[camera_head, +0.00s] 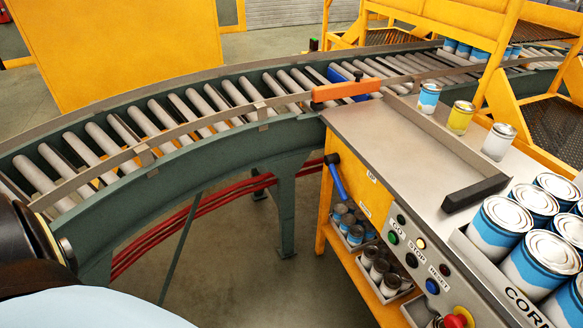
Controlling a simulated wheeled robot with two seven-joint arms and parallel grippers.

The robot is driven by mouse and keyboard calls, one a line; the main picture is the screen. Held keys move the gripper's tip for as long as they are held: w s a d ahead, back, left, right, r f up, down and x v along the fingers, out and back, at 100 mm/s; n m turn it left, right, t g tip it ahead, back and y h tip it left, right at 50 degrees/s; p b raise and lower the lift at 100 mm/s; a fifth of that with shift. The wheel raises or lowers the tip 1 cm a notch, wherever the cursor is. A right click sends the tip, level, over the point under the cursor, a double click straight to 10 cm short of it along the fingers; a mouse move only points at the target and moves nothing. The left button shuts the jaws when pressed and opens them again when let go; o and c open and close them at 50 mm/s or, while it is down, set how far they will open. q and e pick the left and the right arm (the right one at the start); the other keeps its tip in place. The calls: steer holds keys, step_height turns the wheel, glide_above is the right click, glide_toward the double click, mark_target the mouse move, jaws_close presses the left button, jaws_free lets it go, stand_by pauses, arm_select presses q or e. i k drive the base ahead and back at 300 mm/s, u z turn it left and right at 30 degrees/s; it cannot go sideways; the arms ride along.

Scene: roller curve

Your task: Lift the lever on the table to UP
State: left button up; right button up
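The lever (338,182) is on the left-hand side face of the steel-topped table (375,125). It has a blue handle on a dark round pivot, and the handle hangs downward, slanting slightly right. A small label (371,176) to its right seems to read UP. A second label (365,209) sits lower, too small to read surely. A dark part of my arm shows at the lower left edge, away from the lever. Neither gripper is in view.
A curved roller conveyor (210,110) runs behind the table, with an orange bar (345,90) at their junction. Cans stand on the table and on shelves below. A button panel (420,255) faces front. Open floor (235,270) lies left of the lever.

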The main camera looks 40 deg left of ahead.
mark_target(330, 159)
steer(key=u, duration=1.4)
steer(key=k, duration=0.65)
steer(key=z, duration=0.3)
steer(key=i, duration=1.6)
steer(key=u, duration=0.7)
